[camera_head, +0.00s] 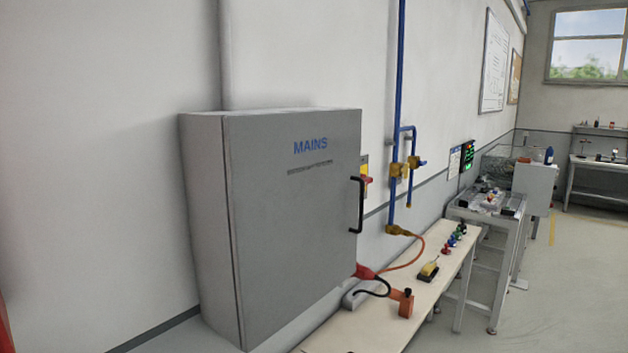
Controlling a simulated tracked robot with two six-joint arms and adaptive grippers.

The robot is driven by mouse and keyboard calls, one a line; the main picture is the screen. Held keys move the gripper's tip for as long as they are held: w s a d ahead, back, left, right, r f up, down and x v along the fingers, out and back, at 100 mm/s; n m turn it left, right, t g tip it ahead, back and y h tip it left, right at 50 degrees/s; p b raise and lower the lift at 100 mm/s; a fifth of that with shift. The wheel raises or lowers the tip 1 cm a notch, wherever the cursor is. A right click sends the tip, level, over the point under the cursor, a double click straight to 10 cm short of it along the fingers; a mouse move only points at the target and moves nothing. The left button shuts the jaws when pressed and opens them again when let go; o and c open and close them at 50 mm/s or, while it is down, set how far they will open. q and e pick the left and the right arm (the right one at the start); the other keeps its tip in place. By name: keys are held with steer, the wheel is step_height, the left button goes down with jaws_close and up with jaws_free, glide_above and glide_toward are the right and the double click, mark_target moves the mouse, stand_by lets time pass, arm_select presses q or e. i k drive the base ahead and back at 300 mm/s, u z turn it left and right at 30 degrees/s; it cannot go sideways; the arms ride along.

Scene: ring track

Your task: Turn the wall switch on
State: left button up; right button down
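A large grey cabinet (290,220) marked "MAINS" stands against the wall in the middle of the view. Its front door is shut and has a black vertical handle (359,205) near the right edge. A yellow plate with a red knob or lever (368,180) shows just past the cabinet's right edge. It looks like a switch on the wall, partly hidden by the cabinet, and I cannot tell its position. Neither of my grippers is in view.
A workbench (440,262) runs right of the cabinet, carrying an orange block-shaped device (403,302), a yellow-black tool (428,271) and a red-ended cable. Blue pipes (397,120) with yellow valves run down the wall. Open floor (560,290) lies at the right.

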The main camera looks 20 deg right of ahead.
mark_target(368, 181)
steer(key=u, duration=0.7)
steer(key=k, duration=0.95)
steer(key=z, duration=1.3)
steer(key=i, duration=1)
steer(key=u, duration=0.2)
